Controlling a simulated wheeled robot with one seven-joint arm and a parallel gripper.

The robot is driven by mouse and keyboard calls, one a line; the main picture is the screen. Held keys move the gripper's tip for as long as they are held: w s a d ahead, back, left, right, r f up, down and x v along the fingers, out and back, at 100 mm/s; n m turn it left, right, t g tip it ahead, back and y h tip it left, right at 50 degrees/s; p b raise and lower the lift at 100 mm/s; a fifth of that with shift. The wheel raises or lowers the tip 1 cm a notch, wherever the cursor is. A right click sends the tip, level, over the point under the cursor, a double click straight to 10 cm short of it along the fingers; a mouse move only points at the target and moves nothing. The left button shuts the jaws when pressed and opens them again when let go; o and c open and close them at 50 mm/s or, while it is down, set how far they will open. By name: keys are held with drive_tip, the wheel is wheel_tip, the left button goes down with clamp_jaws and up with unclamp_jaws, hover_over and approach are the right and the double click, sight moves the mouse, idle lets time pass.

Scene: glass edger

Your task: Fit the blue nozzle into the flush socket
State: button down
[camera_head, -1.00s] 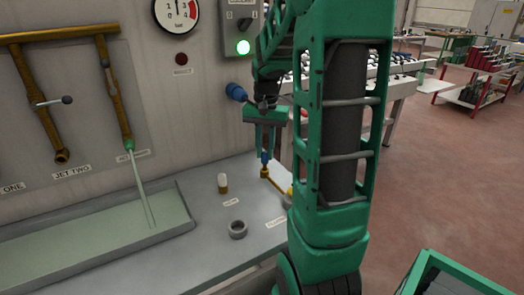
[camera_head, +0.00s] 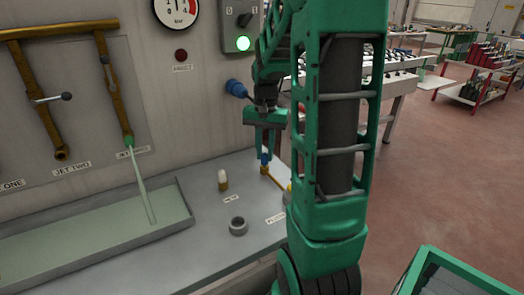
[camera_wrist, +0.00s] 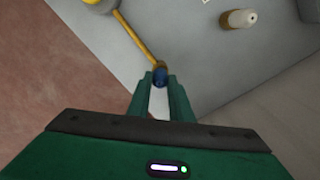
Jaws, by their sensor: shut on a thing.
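The blue nozzle (camera_head: 265,157) is between the fingertips of my gripper (camera_head: 265,151), which is shut on it. In the wrist view the nozzle (camera_wrist: 160,77) shows as a small blue piece between the two green fingers. Directly below it in the head view is a brass socket (camera_head: 264,170) at the end of a thin brass pipe (camera_head: 276,181). The nozzle looks upright and at or very near the socket's top. I cannot tell whether it is seated inside.
A blue wall fitting (camera_head: 235,88) is close behind my wrist. A shallow trough (camera_head: 100,245) lies at left, with a jet pipe above.

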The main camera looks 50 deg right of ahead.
drive_tip(key=shift+f, duration=0.45)
drive_tip(key=c, duration=1.5)
unclamp_jaws()
wheel_tip(320, 180, up, 11)
drive_tip(key=shift+w+f, duration=0.1)
drive_tip(key=shift+f, duration=0.05)
drive_tip(key=s+a+f+n, duration=0.2)
drive_tip(key=s+a, duration=0.2)
drive_tip(key=s, duration=0.2)
drive_tip(key=s+a+f+n, duration=0.1)
drive_tip(key=s+a+f, duration=0.1)
drive_tip(key=s+a, duration=0.2)
drive_tip(key=s+a+f+n, duration=0.2)
drive_tip(key=s+a+f, duration=0.1)
drive_tip(key=s, duration=0.6)
drive_tip(key=shift+s+a+f+n, duration=0.1)
drive_tip(key=shift+s+a+n, duration=0.2)
drive_tip(key=shift+a, duration=0.4)
